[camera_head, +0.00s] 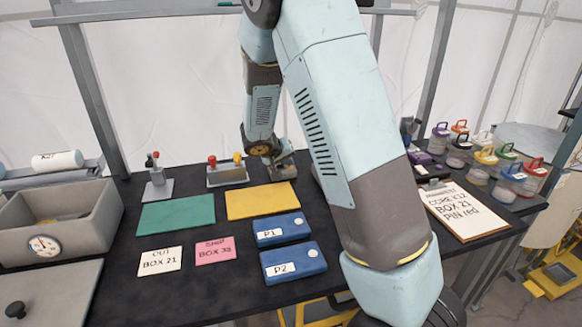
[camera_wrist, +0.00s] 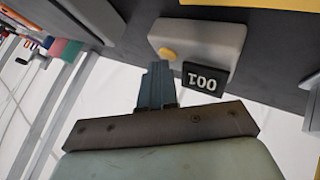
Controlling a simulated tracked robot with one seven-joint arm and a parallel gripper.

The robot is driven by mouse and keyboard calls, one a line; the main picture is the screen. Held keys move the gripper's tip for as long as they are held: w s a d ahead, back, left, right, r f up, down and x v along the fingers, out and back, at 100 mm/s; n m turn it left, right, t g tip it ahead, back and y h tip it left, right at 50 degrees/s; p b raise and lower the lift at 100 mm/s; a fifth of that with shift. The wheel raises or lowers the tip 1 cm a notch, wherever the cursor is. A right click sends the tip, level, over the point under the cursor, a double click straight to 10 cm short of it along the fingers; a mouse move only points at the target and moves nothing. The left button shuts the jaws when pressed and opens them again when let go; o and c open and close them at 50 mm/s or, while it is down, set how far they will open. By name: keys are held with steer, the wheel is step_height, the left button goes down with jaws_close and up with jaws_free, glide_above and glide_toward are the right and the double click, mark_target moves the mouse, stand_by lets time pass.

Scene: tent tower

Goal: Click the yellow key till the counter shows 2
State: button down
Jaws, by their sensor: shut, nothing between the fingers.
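In the wrist view a pale grey box (camera_wrist: 205,38) carries a round yellow key (camera_wrist: 168,53) on its face. A black counter plate (camera_wrist: 203,79) beside the key appears upside down and seems to read 001. My gripper (camera_wrist: 157,72) is shut and empty. Its tips are close to the key in the picture, with a small gap; I cannot tell the depth between them. In the head view my arm and wrist hide most of this area, and the counter's digits do not show there.
A grey stand with red and yellow knobs (camera_head: 227,174) is left of my wrist. A green mat (camera_head: 178,213), a yellow mat (camera_head: 262,201) and blue blocks P1 (camera_head: 281,229) and P2 (camera_head: 293,263) lie in front. A clipboard (camera_head: 464,210) and several coloured-lid jars are at right.

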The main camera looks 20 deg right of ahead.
mark_target(288, 168)
stand_by(0.4)
steer(key=shift+r, duration=0.85)
steer(key=shift+r, duration=0.1)
steer(key=shift+r, duration=2.45)
stand_by(0.6)
